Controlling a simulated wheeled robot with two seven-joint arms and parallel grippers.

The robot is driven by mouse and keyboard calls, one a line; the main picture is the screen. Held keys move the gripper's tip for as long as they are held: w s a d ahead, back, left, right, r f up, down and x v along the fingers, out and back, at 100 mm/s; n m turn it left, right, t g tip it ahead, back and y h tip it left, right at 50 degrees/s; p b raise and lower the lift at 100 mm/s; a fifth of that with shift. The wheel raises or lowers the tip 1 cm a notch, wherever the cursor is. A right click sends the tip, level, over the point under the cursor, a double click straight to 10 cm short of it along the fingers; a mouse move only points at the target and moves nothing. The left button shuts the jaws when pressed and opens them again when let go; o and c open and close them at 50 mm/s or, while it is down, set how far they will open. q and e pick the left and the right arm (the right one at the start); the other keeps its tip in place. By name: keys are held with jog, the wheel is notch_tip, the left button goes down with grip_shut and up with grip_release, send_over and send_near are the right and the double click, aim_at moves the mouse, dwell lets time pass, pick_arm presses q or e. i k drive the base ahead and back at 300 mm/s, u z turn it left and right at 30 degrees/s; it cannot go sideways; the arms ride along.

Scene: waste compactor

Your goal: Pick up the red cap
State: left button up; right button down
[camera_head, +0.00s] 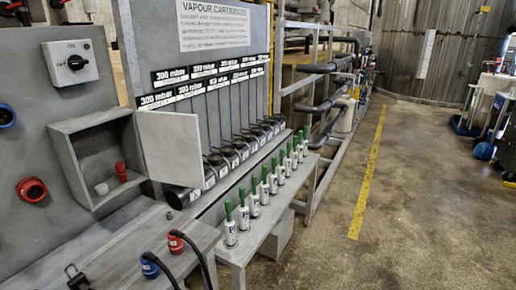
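A small red piece (121,172), which looks like the red cap, stands inside the open grey wall box (88,160) at the left. A small white round piece (102,188) is beside it, a little to its left. The box door (170,147) is swung open to the right. Neither of my grippers shows in the head view.
A red plug (176,242) and a blue plug (150,265) with black cables are on the grey bench below, near a black padlock-like object (77,278). Several green-topped white cartridges (244,210) line a shelf. A red socket (31,190) is on the panel.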

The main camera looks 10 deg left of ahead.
aim_at(121, 173)
jog(key=z, duration=0.45)
jog(key=i, duration=3.05)
jog(key=u, duration=3.6)
jog(key=k, duration=0.55)
jog(key=u, duration=1.75)
jog(key=i, duration=1.05)
jog(key=u, duration=0.05)
